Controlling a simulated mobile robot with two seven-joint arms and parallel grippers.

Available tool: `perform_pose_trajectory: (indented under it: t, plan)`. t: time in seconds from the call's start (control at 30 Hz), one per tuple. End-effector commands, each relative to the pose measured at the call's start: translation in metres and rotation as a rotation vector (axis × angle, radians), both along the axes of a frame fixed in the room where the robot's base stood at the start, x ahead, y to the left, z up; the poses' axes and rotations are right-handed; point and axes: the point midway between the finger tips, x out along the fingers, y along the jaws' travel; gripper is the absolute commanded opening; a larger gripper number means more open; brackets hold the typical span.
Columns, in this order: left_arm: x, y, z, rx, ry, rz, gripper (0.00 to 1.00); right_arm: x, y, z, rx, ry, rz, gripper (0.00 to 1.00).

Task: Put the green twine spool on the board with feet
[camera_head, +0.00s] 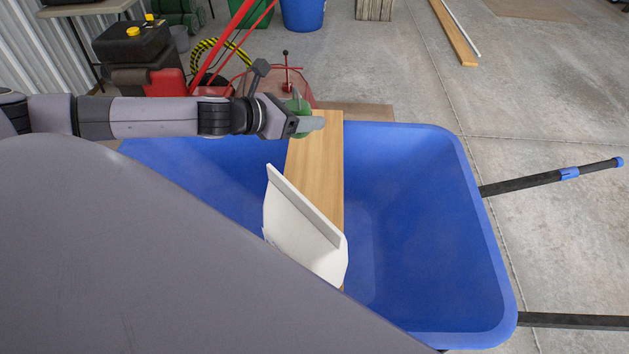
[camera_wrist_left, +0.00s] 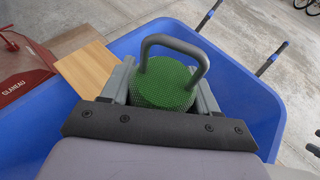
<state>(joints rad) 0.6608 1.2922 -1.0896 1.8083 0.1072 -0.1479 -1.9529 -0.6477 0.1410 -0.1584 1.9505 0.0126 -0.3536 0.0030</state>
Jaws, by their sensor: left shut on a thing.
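The green twine spool (camera_head: 297,104) is held in my left gripper (camera_head: 308,123), over or beside the far end of a wooden board (camera_head: 316,170). In the left wrist view the spool's round green top (camera_wrist_left: 165,82) sits between the two grey fingers (camera_wrist_left: 162,88). The wooden board also shows in that view (camera_wrist_left: 86,68), to the left of the spool. I cannot tell whether the spool touches the board. No feet are visible under the board. My right gripper is not in view.
The board lies across a blue wheelbarrow tub (camera_head: 415,190). A white panel with a raised rail (camera_head: 310,235) stands over the board's near part. Wheelbarrow handles (camera_head: 540,180) stick out right. A red machine (camera_head: 290,80) stands behind the tub.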

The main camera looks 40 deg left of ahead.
Motion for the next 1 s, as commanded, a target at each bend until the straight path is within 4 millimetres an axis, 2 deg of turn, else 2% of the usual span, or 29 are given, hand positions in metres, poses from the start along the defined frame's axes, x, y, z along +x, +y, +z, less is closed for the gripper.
perform_pose_trajectory:
  t: [0.03, 0.2, 0.5, 0.6, 0.77, 1.0]
  plan:
    - [-0.001, 0.000, -0.019, -0.002, 0.005, 0.000, 0.28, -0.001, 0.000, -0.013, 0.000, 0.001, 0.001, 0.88]
    - [-0.001, 0.000, -0.056, -0.003, 0.005, 0.002, 0.28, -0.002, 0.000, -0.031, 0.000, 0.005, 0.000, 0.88]
    - [0.000, 0.000, -0.123, -0.005, 0.004, 0.004, 0.28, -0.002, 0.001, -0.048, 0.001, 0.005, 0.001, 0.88]
    - [0.000, 0.000, -0.136, -0.003, 0.002, 0.002, 0.28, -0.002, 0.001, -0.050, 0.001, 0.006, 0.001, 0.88]
    - [0.000, 0.000, -0.147, -0.001, 0.000, 0.000, 0.28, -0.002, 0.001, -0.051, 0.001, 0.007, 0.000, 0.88]
    - [0.000, 0.000, -0.182, -0.003, 0.002, 0.002, 0.28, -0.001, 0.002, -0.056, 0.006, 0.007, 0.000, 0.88]
